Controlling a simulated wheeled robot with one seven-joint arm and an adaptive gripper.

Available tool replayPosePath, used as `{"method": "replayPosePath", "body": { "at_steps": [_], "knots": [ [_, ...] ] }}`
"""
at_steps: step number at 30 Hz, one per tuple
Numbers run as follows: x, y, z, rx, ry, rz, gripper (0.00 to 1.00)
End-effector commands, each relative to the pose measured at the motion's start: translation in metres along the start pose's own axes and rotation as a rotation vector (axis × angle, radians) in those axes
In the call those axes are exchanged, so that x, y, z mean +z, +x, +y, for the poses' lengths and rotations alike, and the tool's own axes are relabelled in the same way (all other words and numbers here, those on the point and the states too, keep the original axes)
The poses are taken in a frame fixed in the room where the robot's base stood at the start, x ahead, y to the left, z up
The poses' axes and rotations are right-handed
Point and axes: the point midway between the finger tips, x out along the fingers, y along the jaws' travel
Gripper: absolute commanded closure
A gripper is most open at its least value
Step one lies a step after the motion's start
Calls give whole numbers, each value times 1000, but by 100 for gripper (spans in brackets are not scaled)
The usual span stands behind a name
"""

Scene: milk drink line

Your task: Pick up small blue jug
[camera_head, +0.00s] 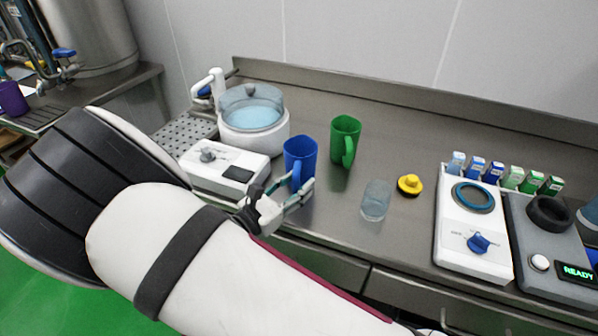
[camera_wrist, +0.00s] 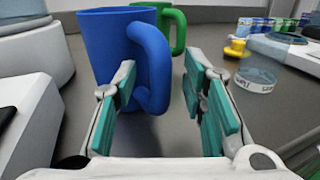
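The small blue jug (camera_head: 300,155) stands upright on the steel counter, beside the white machine with the clear bowl. In the wrist view the blue jug (camera_wrist: 115,45) is large and close, with its handle on its right side. My gripper (camera_head: 287,196) is at the jug's near side, at handle height. In the wrist view my gripper (camera_wrist: 160,90) is open, with its teal pads apart.
A green jug (camera_head: 345,138) stands behind right. A clear glass (camera_head: 376,200) and a yellow object (camera_head: 409,185) are further right. White (camera_head: 473,240) and grey (camera_head: 550,250) devices and several small cartons fill the right.

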Motion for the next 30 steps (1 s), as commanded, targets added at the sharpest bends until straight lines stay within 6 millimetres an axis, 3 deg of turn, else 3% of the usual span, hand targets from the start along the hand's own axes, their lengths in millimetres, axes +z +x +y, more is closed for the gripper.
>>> {"method": "replayPosePath", "body": {
  "at_steps": [5,10,11,30],
  "knots": [
    [0,0,0,1,0,0,61],
    [0,0,0,1,0,0,98],
    [0,0,0,1,0,0,100],
    [6,0,0,1,2,-2,100]
  ]
}}
